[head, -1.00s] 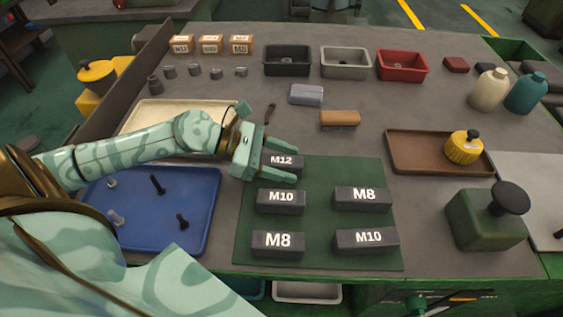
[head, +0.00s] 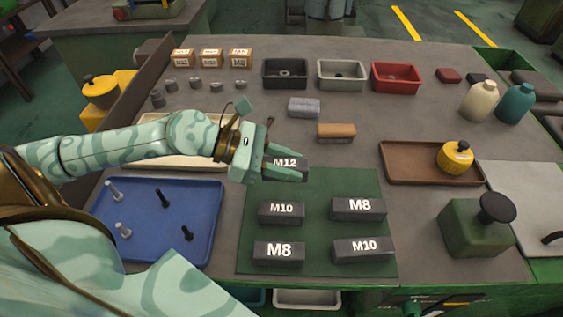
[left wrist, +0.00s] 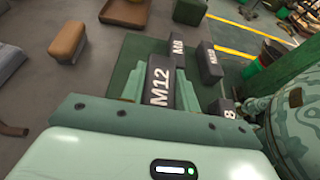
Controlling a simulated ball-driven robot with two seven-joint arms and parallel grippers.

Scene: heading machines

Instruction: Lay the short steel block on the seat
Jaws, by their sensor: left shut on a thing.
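My left gripper (head: 285,168) is shut on the dark grey M12 block (head: 289,160) at the back left of the green mat (head: 321,190). The left wrist view shows the M12 block (left wrist: 160,82) between the two pale green fingers, its label facing up. The fingers hide part of it in the head view. It looks level and low at the mat; I cannot tell whether it touches it. Other dark blocks lie on the mat: M10 (head: 281,213) and M8 (head: 278,254) at left, M8 (head: 359,209) and M10 (head: 364,251) at right. No part is clearly marked as the seat. My right gripper is out of view.
A blue tray (head: 208,225) with several bolts lies left of the mat, and a cream tray (head: 130,158) lies under my left arm. A brown tray (head: 400,175) with a yellow container is at right. A brush (head: 336,132) and grey block (head: 304,107) lie behind the mat.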

